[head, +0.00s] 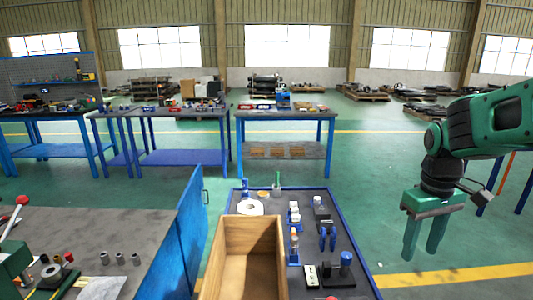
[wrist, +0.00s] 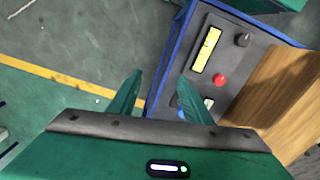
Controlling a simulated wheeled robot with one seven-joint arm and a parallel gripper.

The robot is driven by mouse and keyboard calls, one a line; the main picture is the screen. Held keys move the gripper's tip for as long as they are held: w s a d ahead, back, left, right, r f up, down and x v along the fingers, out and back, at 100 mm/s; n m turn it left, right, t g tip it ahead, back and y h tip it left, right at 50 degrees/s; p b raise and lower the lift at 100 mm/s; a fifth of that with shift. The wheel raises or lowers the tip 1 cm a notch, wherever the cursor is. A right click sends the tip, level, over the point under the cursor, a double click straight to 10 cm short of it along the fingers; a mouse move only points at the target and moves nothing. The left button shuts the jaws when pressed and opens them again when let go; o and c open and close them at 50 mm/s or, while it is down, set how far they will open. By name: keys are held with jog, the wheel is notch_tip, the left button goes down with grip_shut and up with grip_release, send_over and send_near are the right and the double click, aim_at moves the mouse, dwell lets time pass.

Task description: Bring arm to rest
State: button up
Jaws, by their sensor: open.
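My gripper (head: 424,238) is at the right of the head view, at the end of my green and black arm. It points down, with its two green fingers apart and nothing between them. It hangs over the open floor, to the right of the blue-edged cart (head: 356,254). In the wrist view the gripper (wrist: 160,95) shows its two fingers spread, with floor and the cart's edge behind them.
A wooden box (head: 233,262) stands on the cart, among a white tape roll (head: 250,208), blue clamps (head: 327,238) and small parts. A grey bench (head: 140,225) is at left. Floor right of the cart is clear.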

jog(key=s+d+f+m, duration=0.1)
jog(key=s+m, duration=0.3)
jog(key=s, duration=0.5)
jog(key=s+d+f+m, duration=0.1)
jog(key=s+d+m, duration=0.3)
jog(key=s, duration=0.6)
jog(key=shift+f+m+y, duration=0.3)
jog(key=shift+w+f, duration=0.25)
jog(key=shift+w, duration=0.4)
